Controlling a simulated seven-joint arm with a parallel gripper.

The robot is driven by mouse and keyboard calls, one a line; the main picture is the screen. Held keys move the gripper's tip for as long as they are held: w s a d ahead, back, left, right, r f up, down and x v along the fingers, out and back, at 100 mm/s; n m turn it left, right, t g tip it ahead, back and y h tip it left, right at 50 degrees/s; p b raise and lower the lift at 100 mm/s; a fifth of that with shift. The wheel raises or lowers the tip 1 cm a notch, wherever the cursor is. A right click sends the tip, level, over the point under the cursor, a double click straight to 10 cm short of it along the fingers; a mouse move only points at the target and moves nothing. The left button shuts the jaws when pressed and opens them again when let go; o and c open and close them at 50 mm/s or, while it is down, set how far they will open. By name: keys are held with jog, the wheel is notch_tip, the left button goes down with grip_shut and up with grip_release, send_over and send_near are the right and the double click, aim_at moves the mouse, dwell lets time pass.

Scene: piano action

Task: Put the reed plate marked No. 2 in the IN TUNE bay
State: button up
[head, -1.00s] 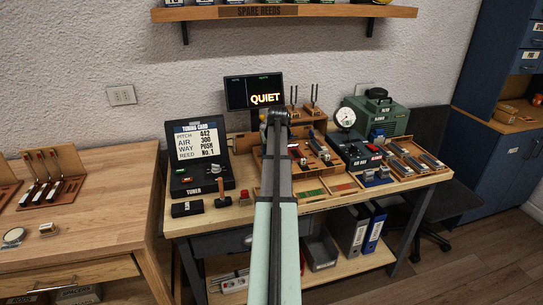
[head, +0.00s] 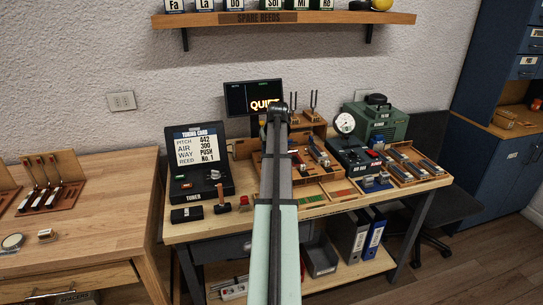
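Several grey metal reed plates lie in a slotted wooden tray (head: 392,152) at the right of the bench. More metal pieces sit in a wooden rack (head: 300,170) at the bench's middle, partly behind my arm. I cannot read a No. 2 mark on any of them. A low wooden tray with a green section (head: 312,197) and an orange-red section (head: 341,195) lies in front of the rack. I cannot read an IN TUNE label there. My arm reaches up the picture's middle over the bench; my gripper is hidden behind it.
A tuner case (head: 198,163) shows a card reading 442, 300, PUSH, No. 1. A screen (head: 236,97) behind reads QUIET, partly covered. A mallet (head: 221,200), red button (head: 244,203), dial gauge (head: 345,123) and green machine (head: 387,124) crowd the bench.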

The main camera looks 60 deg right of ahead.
notch_tip(320, 180, up, 5)
jog(key=shift+d+r, duration=0.1)
jog(key=shift+s+d+r, duration=0.1)
jog(key=shift+s+r, duration=0.1)
jog(key=shift+r, duration=0.05)
jog(key=s+a+f+m, duration=0.1)
jog(key=s, duration=0.9)
jog(key=s+a+f+m, duration=0.1)
jog(key=s+a+f, duration=0.1)
jog(key=s, duration=0.8)
jog(key=shift+w+a+f+n, duration=0.1)
jog(key=shift+a+f+n, duration=0.45)
jog(key=shift+f, duration=1.25)
jog(key=shift+a+f+n, duration=0.1)
jog(key=shift+a+f, duration=0.7)
jog(key=shift+f, duration=1.05)
jog(key=shift+w+a+f+n, duration=0.1)
jog(key=shift+a+f+n, duration=0.45)
jog(key=shift+f, duration=1.25)
jog(key=shift+a+f, duration=0.1)
jog(key=shift+a, duration=0.05)
